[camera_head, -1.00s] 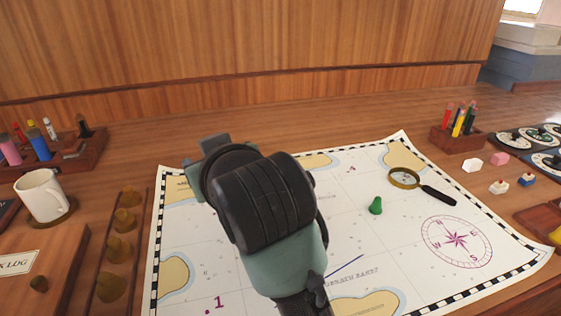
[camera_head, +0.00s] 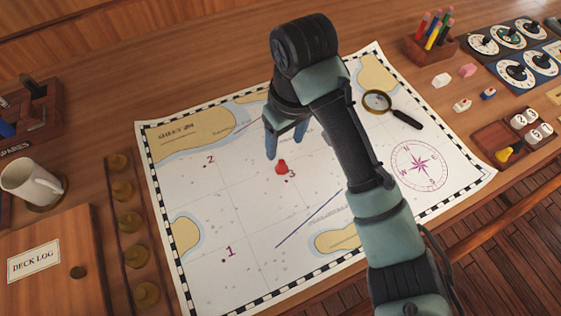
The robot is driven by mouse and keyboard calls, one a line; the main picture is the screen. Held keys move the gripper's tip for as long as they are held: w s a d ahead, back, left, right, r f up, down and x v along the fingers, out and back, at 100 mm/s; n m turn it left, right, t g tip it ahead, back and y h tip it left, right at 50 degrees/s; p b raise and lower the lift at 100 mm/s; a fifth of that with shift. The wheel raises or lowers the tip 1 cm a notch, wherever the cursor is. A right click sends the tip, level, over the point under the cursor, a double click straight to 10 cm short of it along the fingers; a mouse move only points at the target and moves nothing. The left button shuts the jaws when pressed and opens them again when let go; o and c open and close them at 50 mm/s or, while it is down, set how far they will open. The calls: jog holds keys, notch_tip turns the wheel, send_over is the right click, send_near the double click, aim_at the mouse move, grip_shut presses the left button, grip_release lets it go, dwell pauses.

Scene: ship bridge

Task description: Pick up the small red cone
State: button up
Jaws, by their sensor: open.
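The small red cone (camera_head: 281,167) stands on the paper chart (camera_head: 225,215), beside the printed number 3. My gripper (camera_head: 285,146) is just above and behind the cone in the picture, with its blue-grey fingers pointing down. The fingers are apart with nothing between them. The cone shows in full, in front of the fingertips; I cannot tell the exact gap in depth.
A magnifying glass (camera_head: 392,108) lies on the chart to the right of my arm. A mug (camera_head: 32,184), deck log box (camera_head: 50,258) and row of brass pieces (camera_head: 130,225) stand left. A pencil holder (camera_head: 432,42) stands at the back right. The chart's left part is clear.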

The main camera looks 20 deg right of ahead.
aim_at(282, 161)
jog(key=f, duration=0.2)
jog(key=f+b, duration=0.1)
jog(key=shift+w+f, duration=0.2)
jog(key=shift+f, duration=0.15)
jog(key=shift+w+a+f, duration=0.1)
jog(key=shift+w+f, duration=0.05)
jog(key=shift+f, duration=1.15)
jog(key=shift+w+a+f, duration=0.1)
jog(key=shift+f, duration=1.15)
grip_shut()
